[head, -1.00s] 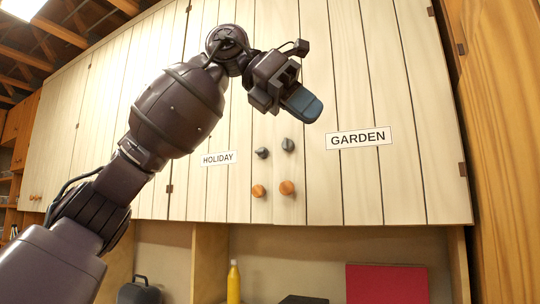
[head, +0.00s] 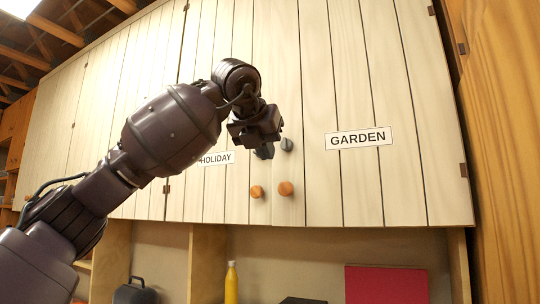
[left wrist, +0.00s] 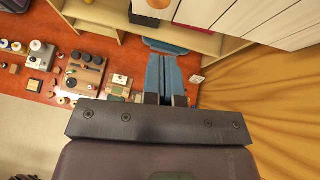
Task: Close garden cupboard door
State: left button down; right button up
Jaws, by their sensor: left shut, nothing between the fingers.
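The garden cupboard door (head: 350,185), pale vertical planks with a GARDEN label (head: 358,138), is at the right in the head view. It looks flush with the HOLIDAY door (head: 214,195) beside it. My right gripper is out of view.
Below the cupboard are open bays with a yellow bottle (head: 231,283), a dark case (head: 134,292) and a red panel (head: 387,285). An orange wooden upright (head: 505,170) stands at the far right. The left wrist view shows a reddish worktop (left wrist: 45,85) with several small items.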

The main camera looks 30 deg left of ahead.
pick_arm(q)
jog(key=p, duration=0.1)
send_near(286, 184)
notch_tip(286, 184, down, 3)
jog(key=w, duration=0.2)
jog(key=w+p, duration=0.1)
jog(key=w, duration=0.1)
jog(key=shift+w+a+f, duration=0.25)
jog(key=shift+w+a, duration=0.1)
jog(key=shift+w+a+p, duration=0.1)
jog(key=shift+w+p, duration=0.2)
jog(key=shift+w, duration=0.25)
jog(key=shift+w+f, duration=0.1)
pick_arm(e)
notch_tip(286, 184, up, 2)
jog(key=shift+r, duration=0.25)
pick_arm(q)
jog(key=shift+a, duration=0.15)
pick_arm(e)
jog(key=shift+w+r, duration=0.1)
